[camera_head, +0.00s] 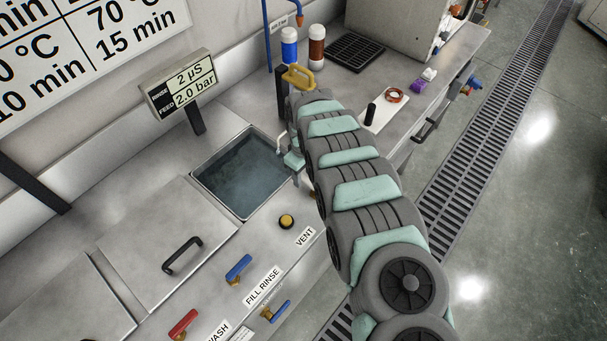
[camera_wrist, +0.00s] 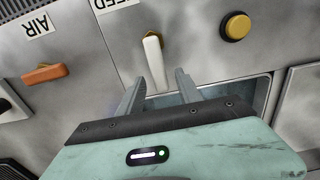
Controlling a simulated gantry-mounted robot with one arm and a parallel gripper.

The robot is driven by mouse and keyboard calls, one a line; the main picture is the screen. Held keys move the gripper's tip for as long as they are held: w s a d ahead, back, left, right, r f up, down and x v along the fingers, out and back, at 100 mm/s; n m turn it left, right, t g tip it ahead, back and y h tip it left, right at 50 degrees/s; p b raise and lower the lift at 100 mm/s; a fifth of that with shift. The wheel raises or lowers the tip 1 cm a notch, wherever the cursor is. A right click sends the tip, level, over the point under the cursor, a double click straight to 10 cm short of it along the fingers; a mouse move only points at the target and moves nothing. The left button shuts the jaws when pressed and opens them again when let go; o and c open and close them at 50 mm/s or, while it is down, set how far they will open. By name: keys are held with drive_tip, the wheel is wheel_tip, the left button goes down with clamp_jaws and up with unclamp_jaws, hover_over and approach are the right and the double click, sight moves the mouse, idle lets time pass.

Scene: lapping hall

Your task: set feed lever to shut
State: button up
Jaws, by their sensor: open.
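The feed lever (camera_wrist: 153,60) is a white handle on a brass pivot beside the partly cropped FEED label (camera_wrist: 110,4) in the wrist view. It points from the pivot toward my gripper (camera_wrist: 160,78). My gripper is open, its two grey fingers on either side of the lever's free end. I cannot tell whether either finger touches it. In the head view my gripper (camera_head: 294,162) is at the right edge of the water-filled basin (camera_head: 195,178), and my arm hides most of the lever and its label.
A yellow button (camera_wrist: 237,27) and an orange lever (camera_wrist: 42,74) by the AIR label flank the feed lever. Blue (camera_head: 238,268) and red (camera_head: 183,324) levers line the panel. A display (camera_head: 180,84) stands behind the basin. Red and blue cylinders stand beyond my gripper.

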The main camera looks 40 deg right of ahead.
clamp_jaws()
idle(0.5)
idle(1.0)
